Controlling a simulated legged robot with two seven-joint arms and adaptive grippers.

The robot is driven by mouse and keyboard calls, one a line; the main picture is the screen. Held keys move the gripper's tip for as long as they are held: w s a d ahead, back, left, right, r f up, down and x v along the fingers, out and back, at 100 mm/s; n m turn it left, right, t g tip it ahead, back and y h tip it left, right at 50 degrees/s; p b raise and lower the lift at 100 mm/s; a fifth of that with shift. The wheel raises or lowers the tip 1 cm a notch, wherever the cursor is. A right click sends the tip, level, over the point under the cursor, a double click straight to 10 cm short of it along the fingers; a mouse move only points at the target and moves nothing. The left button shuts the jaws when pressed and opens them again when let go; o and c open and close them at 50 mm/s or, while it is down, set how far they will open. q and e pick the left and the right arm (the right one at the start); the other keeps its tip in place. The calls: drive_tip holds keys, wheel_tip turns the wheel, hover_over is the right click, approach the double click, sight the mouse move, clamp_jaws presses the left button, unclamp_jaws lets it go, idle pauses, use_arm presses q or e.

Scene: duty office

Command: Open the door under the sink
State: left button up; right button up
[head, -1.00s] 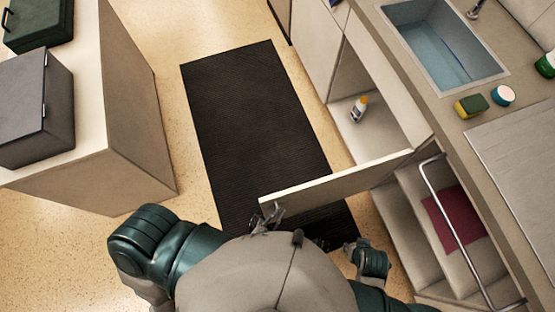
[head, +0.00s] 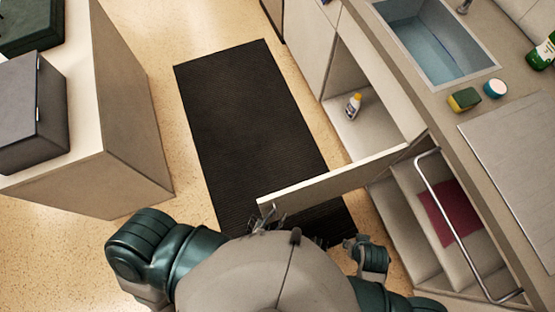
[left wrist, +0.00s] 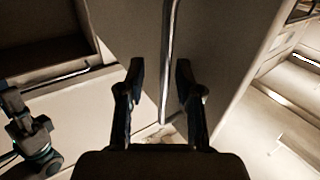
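The cabinet door (head: 335,177) under the sink stands wide open, swung out over the dark mat. Its hinge side is at the cabinet front, and the inside of the cupboard shows. My left gripper (head: 266,217) is at the door's free end, partly hidden by my body. In the left wrist view, the two fingers of the left gripper (left wrist: 160,75) are spread apart, with the upright metal handle (left wrist: 168,50) between them; I see no finger clearly closed on it. My right gripper (head: 352,243) shows small beside my body, its fingers unclear.
A white bottle with a yellow cap (head: 353,105) stands in the open cupboard. The sink (head: 430,45) is above. A counter block (head: 110,165) stands left; the mat (head: 250,120) is clear.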

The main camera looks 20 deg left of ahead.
use_arm(q)
drive_tip(key=v, duration=1.2)
